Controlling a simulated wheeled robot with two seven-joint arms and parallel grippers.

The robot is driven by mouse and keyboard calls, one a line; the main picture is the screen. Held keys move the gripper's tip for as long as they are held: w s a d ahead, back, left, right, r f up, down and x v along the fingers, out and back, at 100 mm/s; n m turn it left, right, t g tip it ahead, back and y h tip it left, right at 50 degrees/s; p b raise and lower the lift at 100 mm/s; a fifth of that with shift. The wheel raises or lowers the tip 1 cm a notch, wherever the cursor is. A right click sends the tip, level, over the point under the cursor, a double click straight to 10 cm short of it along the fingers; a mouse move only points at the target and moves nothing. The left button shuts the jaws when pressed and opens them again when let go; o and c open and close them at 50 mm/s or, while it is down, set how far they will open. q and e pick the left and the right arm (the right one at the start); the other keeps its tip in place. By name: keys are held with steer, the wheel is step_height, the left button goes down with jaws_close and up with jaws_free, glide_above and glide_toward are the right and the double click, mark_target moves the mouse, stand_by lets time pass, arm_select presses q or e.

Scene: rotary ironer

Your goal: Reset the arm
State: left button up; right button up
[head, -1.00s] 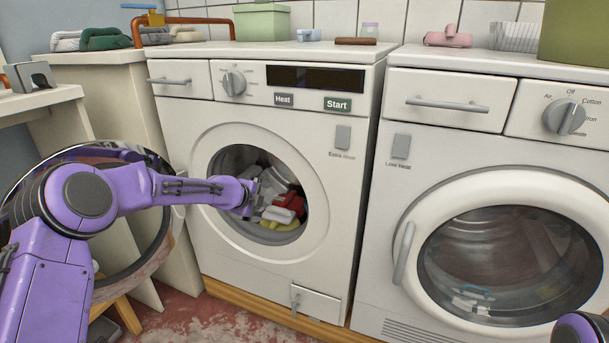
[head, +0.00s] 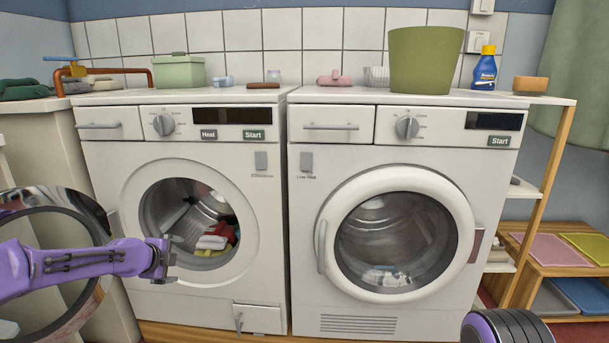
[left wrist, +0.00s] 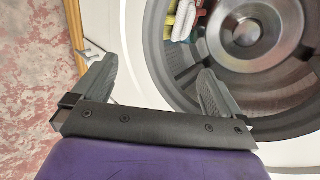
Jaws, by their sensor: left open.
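My left gripper (head: 170,258) is in front of the left machine's open drum opening, at its lower left edge. In the left wrist view the gripper (left wrist: 150,85) has its two fingers spread apart with nothing between them. My left arm (head: 70,268) comes in from the left, across the open round door (head: 92,213). Red, white and yellow laundry (head: 215,238) lies inside the drum of the left machine (head: 270,200), and part of it shows in the left wrist view (left wrist: 183,18). Part of my right arm shows at the bottom right; its gripper is out of view.
The right machine (head: 300,255) has its round door shut. On top stand a green box (head: 180,73), a pink object (head: 331,78), an olive bin (head: 426,60) and a blue bottle (head: 485,70). A wooden shelf (head: 545,190) stands at the right.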

arm_select(q)
steer(key=s+d+f+n+y, duration=0.1)
steer(key=s+d+f+n, duration=0.3)
steer(key=s+f+n, duration=0.55)
steer(key=s+d+f+n, duration=0.4)
steer(key=s+f+n, duration=0.3)
steer(key=f+n, duration=0.4)
steer(key=s+a+f+n+g+y, duration=0.1)
steer(key=s+f+n+g, duration=0.15)
steer(key=s, duration=0.95)
steer(key=s+f+n+g+y, duration=0.15)
steer(key=s+f, duration=0.25)
steer(key=s, duration=0.8)
steer(key=s+a+f+n+g+y, duration=0.1)
steer(key=s+f+g, duration=0.2)
steer(key=s, duration=0.9)
step_height(320, 180, up, 32)
steer(key=w+p, duration=0.1)
steer(key=p, duration=3.1)
steer(key=shift+w, duration=0.3)
